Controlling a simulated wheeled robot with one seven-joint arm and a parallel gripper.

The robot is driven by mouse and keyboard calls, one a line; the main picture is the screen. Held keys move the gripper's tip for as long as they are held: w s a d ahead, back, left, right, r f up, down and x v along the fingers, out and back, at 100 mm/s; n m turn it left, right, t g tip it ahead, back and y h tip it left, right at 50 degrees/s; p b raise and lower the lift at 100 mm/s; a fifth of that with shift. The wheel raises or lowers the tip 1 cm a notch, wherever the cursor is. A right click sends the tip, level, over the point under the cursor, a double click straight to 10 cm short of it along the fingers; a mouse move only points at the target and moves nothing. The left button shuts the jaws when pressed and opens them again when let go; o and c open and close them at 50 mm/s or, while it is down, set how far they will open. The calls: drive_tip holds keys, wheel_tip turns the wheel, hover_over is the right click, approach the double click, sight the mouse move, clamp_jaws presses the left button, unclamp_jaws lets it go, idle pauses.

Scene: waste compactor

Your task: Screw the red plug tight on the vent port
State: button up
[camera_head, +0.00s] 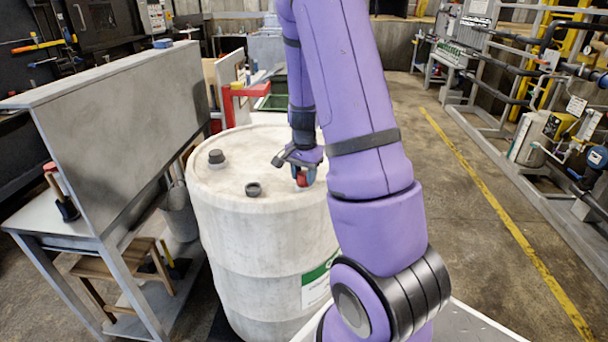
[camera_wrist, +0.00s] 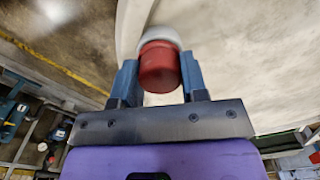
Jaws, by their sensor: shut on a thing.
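The red plug (camera_wrist: 158,68) is between the two blue fingers of my gripper (camera_wrist: 159,78) in the wrist view. My gripper is shut on it. Just beyond the plug a pale round collar (camera_wrist: 160,35), which looks like the vent port, shows against the drum top. In the head view the plug (camera_head: 301,180) is a small red spot under my gripper (camera_head: 305,177), near the right side of the top of the white drum (camera_head: 262,235). Whether the plug is seated or its threads are engaged is hidden.
The drum top also carries a dark capped fitting (camera_head: 216,157) and a dark open ring fitting (camera_head: 253,189). A grey panel bench (camera_head: 120,130) stands close on the left. A red bracket (camera_head: 238,92) is behind the drum. Floor right of the yellow line (camera_head: 500,215) holds pipework.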

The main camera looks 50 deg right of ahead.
drive_tip(key=o, duration=1)
drive_tip(key=shift+c, duration=0.3)
drive_tip(key=n, duration=1.5)
drive_tip(key=shift+n, duration=0.3)
drive_tip(key=n, duration=0.5)
